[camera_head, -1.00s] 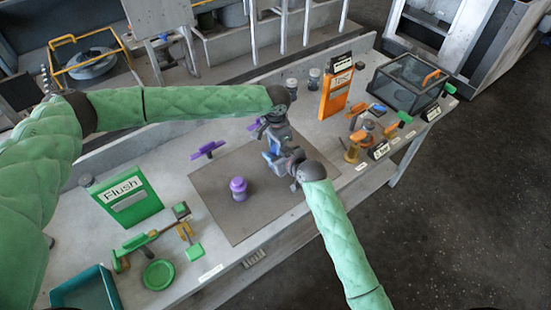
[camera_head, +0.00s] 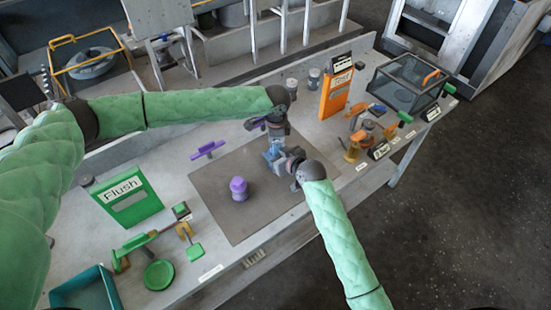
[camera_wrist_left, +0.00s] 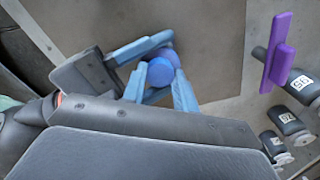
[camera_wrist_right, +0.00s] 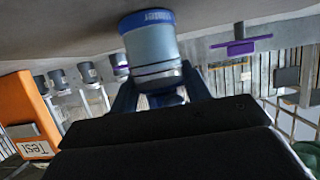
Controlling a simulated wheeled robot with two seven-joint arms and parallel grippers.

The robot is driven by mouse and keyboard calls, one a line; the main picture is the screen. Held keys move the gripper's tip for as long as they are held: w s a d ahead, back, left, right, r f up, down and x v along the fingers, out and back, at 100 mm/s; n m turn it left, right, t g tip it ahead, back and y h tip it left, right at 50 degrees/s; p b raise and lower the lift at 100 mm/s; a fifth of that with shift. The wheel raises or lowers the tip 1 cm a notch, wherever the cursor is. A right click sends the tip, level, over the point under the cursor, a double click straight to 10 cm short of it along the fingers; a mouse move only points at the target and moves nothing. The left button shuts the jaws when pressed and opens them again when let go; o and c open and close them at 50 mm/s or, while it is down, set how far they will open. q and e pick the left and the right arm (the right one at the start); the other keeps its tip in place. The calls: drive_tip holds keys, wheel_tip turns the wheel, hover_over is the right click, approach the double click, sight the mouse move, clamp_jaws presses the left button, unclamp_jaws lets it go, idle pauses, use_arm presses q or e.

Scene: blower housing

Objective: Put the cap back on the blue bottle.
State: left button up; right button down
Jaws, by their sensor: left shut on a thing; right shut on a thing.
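The blue bottle (camera_wrist_right: 155,50) is grey-blue with a darker blue band at its base. My right gripper (camera_wrist_right: 165,95) is shut around it and holds it at the grey mat (camera_head: 222,205); it also shows in the head view (camera_head: 273,153). My left gripper (camera_head: 278,138) is just above the bottle, pointing down. In the left wrist view its fingers (camera_wrist_left: 160,88) are shut on a round blue cap (camera_wrist_left: 160,71), over the bottle. Whether the cap touches the bottle's neck is hidden by the fingers.
A purple jar (camera_head: 238,189) stands on the mat, left of the bottle. A purple-handled part (camera_head: 208,149) lies behind it. An orange Test box (camera_head: 337,95) and grey jars (camera_head: 314,77) stand at the back right. A green Flush box (camera_head: 125,198) is at left.

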use_arm(q)
drive_tip(key=o, duration=1.1)
